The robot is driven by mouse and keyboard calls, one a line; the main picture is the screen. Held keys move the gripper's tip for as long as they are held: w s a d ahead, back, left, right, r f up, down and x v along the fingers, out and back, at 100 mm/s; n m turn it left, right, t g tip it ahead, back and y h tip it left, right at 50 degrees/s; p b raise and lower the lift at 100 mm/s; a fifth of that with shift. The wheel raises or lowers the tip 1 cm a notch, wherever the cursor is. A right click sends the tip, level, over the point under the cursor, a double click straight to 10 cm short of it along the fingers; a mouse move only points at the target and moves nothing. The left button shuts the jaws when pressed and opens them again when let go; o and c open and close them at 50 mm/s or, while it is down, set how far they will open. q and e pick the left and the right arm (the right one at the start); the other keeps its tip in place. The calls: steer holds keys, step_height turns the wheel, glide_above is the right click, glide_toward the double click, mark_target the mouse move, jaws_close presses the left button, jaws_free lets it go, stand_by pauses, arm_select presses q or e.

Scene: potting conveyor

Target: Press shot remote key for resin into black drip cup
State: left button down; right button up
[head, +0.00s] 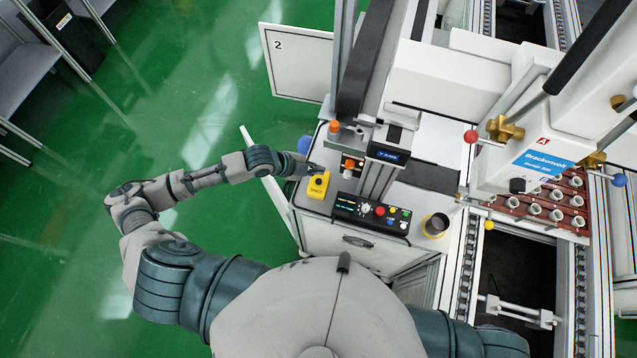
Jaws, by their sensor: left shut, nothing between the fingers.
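The shot remote is a small yellow box (317,186) with a dark round key on top, lying on the left part of the white cabinet top. My left gripper (316,171) is shut and empty at the far edge of the remote, close to the key. I cannot tell whether its fingertips touch the key. The black drip cup (437,224) stands upright on the right part of the cabinet top, with a yellow band around it. My right gripper is out of view.
A black control panel (371,213) with coloured buttons lies between remote and cup. A dispenser column (382,170) rises behind it. A blue round object (305,145) is beside my left wrist. A tray of white pots (556,208) sits on the conveyor at right.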

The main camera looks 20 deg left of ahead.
mark_target(317, 182)
arm_select(q)
step_height(317, 182, down, 4)
steer(key=shift+r+b, duration=0.1)
steer(key=shift+b, duration=1.05)
steer(key=shift+f, duration=0.5)
steer(key=shift+f, duration=0.15)
steer(key=shift+f, duration=0.15)
